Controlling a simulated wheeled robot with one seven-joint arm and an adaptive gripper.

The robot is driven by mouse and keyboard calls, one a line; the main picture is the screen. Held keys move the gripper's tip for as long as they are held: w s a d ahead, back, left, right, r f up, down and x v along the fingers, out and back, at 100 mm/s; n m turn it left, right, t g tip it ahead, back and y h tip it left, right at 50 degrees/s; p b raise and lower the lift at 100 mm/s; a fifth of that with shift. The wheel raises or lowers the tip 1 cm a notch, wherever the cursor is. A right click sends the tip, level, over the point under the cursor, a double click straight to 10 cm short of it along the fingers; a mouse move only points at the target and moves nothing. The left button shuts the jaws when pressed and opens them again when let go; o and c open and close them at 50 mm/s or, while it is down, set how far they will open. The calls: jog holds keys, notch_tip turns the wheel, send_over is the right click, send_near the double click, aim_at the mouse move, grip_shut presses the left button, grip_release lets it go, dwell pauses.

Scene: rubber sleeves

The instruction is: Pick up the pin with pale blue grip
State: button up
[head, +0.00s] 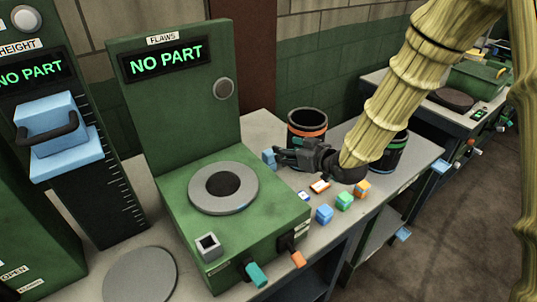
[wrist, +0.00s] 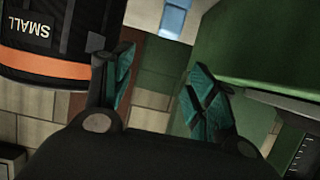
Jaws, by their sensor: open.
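My gripper (head: 281,155) is above the table beside the green flaws machine, its fingers pointing left. In the wrist view its two teal-padded fingers (wrist: 163,95) are apart, with nothing between them. A pale blue block (head: 269,158) shows close to the fingertips in the head view. A pale blue piece (wrist: 175,18) also shows at the top of the wrist view, beyond the fingers. Another pale blue block (head: 323,214) stands on the front of the table. I cannot tell which blue piece is the pin's grip; no pin shaft is clear.
A green block (head: 344,200) and an orange block (head: 362,188) stand near the table edge. The flaws machine (head: 225,222) is left.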

aim_at(272, 155)
jog(key=w+a+f, duration=0.1)
jog(key=w+f+b, duration=0.1)
jog(key=f, duration=0.1)
jog(key=w+a+f+b, duration=0.1)
jog(key=w+f, duration=0.1)
jog(key=shift+a+f, duration=0.25)
jog(key=shift+a, duration=0.1)
jog(key=shift+s+a+p+x, duration=0.15)
jog(key=shift+p+x, duration=0.25)
jog(key=shift+x, duration=0.6)
jog(key=shift+s+a+p+x, duration=0.15)
jog(key=shift+p+x, duration=0.25)
jog(key=shift+x, duration=1.4)
jog(key=c, duration=1.1)
